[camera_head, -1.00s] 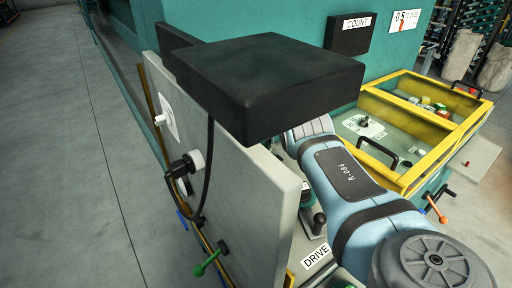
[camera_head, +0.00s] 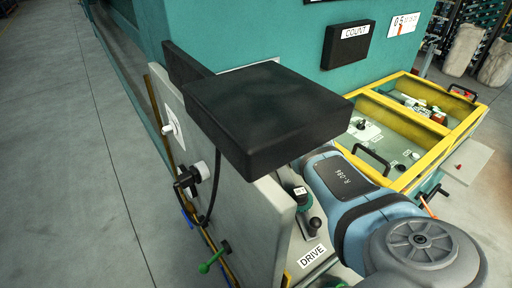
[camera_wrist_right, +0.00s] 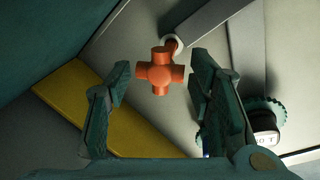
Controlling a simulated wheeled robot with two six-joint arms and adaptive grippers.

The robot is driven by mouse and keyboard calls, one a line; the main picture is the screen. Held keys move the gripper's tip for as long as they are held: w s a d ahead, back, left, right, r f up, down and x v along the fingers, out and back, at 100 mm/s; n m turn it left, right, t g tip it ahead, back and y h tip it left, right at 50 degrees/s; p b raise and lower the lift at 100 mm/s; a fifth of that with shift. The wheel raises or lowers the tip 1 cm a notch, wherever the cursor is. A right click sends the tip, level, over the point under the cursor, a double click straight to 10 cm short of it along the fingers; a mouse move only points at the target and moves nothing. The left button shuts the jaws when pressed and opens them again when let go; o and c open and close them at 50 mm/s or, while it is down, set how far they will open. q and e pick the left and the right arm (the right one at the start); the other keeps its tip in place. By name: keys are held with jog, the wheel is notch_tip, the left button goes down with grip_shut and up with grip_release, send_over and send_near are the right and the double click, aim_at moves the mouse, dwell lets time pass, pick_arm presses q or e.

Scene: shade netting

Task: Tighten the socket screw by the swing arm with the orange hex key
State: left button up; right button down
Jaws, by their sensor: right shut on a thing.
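An orange cross-shaped handle, which looks like the hex key (camera_wrist_right: 160,73), is between the fingers of my right gripper (camera_wrist_right: 160,80) in the right wrist view. The gripper is shut on it. Just beyond the handle is a pale round end (camera_wrist_right: 173,44) with a bit of orange in it, by a grey bar that may be the swing arm (camera_wrist_right: 220,22). I cannot make out the socket screw or whether the key sits in it. In the head view my right arm reaches in under a black box, and its gripper is hidden. My left gripper is not in view.
The black box (camera_head: 268,110) overhangs the work area. A green knob (camera_wrist_right: 262,115) is close by the right finger. A lever (camera_head: 313,226) stands behind the DRIVE label. A yellow-framed tray (camera_head: 440,150) is at right.

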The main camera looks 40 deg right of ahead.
jog(key=shift+d, duration=0.1)
jog(key=shift+w+r, duration=0.1)
jog(key=shift+r, duration=0.2)
jog(key=shift+w+d+r+p, duration=0.1)
jog(key=shift+w+r+p, duration=0.1)
jog(key=shift+p, duration=0.15)
jog(key=shift+s+r+p, duration=0.35)
jog(key=shift+r+p, duration=0.05)
jog(key=shift+r, duration=0.3)
jog(key=shift+r+p, duration=0.4)
jog(key=shift+r, duration=0.15)
jog(key=shift+w+r, duration=0.15)
jog(key=shift+r, duration=0.4)
